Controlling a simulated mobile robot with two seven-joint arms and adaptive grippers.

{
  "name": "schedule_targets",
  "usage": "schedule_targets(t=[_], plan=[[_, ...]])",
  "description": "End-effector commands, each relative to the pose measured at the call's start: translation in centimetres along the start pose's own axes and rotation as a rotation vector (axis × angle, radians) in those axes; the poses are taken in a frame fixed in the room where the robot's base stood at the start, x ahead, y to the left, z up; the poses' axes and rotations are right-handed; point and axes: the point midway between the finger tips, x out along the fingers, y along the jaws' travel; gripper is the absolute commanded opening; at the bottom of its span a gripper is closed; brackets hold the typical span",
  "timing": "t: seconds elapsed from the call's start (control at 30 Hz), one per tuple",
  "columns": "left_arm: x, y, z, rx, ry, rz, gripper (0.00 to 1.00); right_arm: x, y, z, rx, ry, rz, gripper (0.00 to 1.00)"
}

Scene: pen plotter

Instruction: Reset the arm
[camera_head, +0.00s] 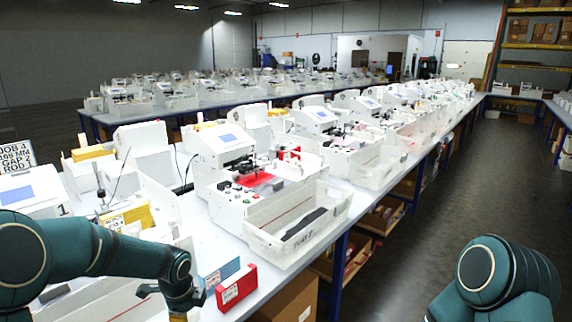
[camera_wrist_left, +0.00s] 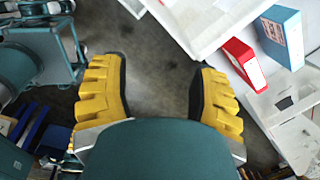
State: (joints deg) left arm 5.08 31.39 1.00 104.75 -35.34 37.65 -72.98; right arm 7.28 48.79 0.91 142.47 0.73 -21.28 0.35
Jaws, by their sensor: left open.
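My left arm (camera_head: 90,250) reaches in from the left in the head view, its wrist bent down at the front edge of the bench. My left gripper (camera_wrist_left: 157,100) shows in the left wrist view with its two yellow, dark-padded fingers wide apart. Nothing is between them; only grey floor shows there. A red box (camera_wrist_left: 244,64) and a blue box (camera_wrist_left: 281,38) lie beyond the right finger, apart from it. In the head view the red box (camera_head: 237,287) and blue box (camera_head: 218,274) stand right of my left wrist. My right arm (camera_head: 495,280) is at the lower right; its gripper is out of the head view.
A white plotter (camera_head: 222,150) with a red sheet (camera_head: 257,180) stands on the long bench. A clear bin (camera_head: 275,248) with a black bar (camera_head: 305,224) sits at the bench's front edge. More machines line the bench behind. The dark aisle floor (camera_head: 440,215) at the right is clear.

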Motion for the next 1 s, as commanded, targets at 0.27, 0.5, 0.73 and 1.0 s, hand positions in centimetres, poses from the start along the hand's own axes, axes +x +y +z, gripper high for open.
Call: schedule_targets(t=[0.27, 0.5, 0.73, 1.0], plan=[[10.3, 11.0, -11.8, -0.839, 0.301, 0.147, 0.61, 0.2, 0.1, 0.2, 0.000, -0.004, 0.000, 0.54], [13.5, 19.8, -15.8, -1.550, 0.315, 0.276, 0.61, 0.4, 0.2, 0.2, -0.001, -0.005, 0.000, 0.54], [14.0, 22.8, -16.2, -1.812, 0.282, 0.296, 0.61, 0.4, 0.2, 0.3, -0.001, -0.006, 0.000, 0.54], [14.0, 22.8, -16.2, -1.821, 0.283, 0.294, 0.61, 0.4, 0.2, 0.3, -0.001, -0.005, 0.000, 0.54]])
